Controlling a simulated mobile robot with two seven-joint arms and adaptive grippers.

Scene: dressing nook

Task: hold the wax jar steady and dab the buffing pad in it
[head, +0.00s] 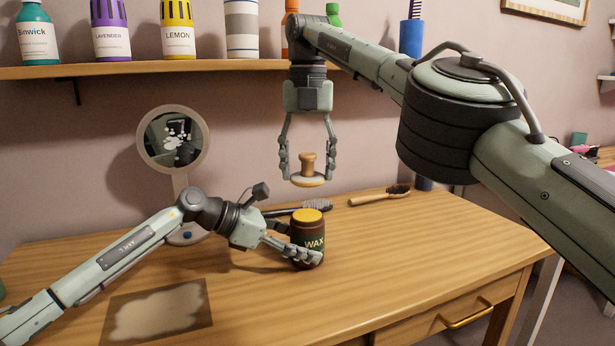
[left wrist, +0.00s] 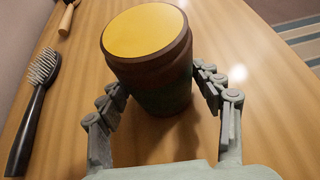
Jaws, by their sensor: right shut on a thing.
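The wax jar (head: 307,233) is dark with a green label and a yellow top, and stands on the table. My left gripper (head: 297,250) is shut around its sides, low on the body. In the left wrist view the jar (left wrist: 146,32) stands between the two fingers of the left gripper (left wrist: 162,80), which reach its sides. My right gripper (head: 308,170) is shut on the buffing pad (head: 307,180), which has a wooden knob and a pale round base. It holds the pad in the air above the jar, clear of it.
A dark hairbrush (head: 316,205) lies behind the jar, and a wooden brush (head: 380,195) lies to the right. A round mirror (head: 145,150) stands at the back left. A stained mat (head: 160,310) lies front left. Bottles line the shelf (head: 120,69) above.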

